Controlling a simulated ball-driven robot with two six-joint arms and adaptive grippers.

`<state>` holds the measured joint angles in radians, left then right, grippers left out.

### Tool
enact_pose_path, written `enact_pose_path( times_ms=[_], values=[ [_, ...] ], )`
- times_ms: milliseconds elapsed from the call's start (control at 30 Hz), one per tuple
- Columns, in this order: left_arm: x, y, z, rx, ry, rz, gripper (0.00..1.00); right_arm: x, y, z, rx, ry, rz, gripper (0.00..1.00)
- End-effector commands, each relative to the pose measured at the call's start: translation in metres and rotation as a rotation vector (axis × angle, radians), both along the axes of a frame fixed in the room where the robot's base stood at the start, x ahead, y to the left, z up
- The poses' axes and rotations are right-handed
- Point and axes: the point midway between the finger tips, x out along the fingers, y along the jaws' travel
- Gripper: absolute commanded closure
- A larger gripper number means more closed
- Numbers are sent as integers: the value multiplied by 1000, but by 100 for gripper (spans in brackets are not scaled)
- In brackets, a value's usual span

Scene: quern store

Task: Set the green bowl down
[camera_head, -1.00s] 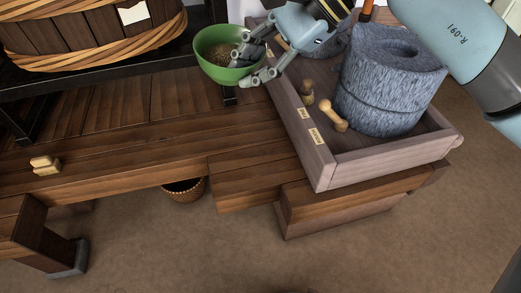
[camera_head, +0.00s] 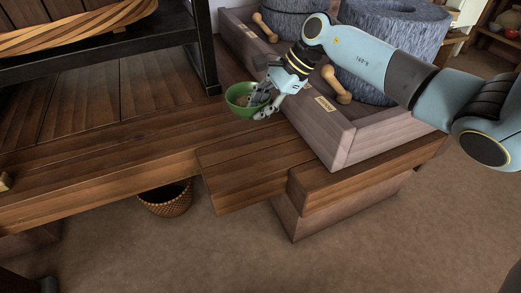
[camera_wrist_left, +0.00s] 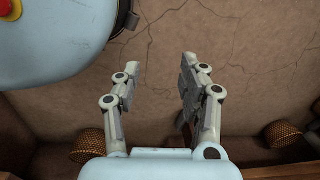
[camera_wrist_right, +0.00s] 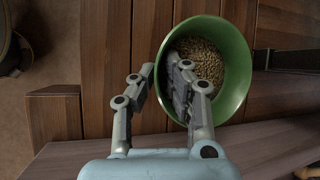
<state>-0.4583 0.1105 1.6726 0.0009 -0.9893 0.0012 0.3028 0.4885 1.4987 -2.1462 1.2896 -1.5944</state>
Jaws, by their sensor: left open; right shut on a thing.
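The green bowl (camera_head: 241,104) holds brown grain and is near the wooden bench (camera_head: 120,150), beside the stone-quern tray. My right gripper (camera_head: 262,98) is shut on the bowl's rim, one finger inside and one outside. In the right wrist view the bowl (camera_wrist_right: 236,78) appears tilted, with grain (camera_wrist_right: 200,58) inside, and my gripper (camera_wrist_right: 165,85) pinches its near left wall. I cannot tell whether the bowl's base touches the bench boards. My left gripper (camera_wrist_left: 155,85) is open and empty, facing a cracked tan surface in the left wrist view.
A wooden tray (camera_head: 335,140) with stone querns (camera_head: 395,40) and wooden-handled tools (camera_head: 335,85) stands right of the bowl. A wicker basket (camera_head: 165,203) sits below the bench. The bench's middle is clear.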

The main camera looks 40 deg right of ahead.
Motion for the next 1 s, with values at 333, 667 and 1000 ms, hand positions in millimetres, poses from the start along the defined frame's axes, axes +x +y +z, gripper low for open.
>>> enact_pose_path(
  times_ms=[333, 667, 1000],
  values=[
    [6, -3, 9, -1, -4, -1, 58, -53, 31, -38, 1, -1, 0, 100],
    [24, -12, 44, -8, -18, -6, 58, -53, 31, -75, 1, 3, -1, 100],
    [26, -12, 50, -9, -23, -6, 58, -52, 30, -77, -1, 0, 0, 80]
  ],
)
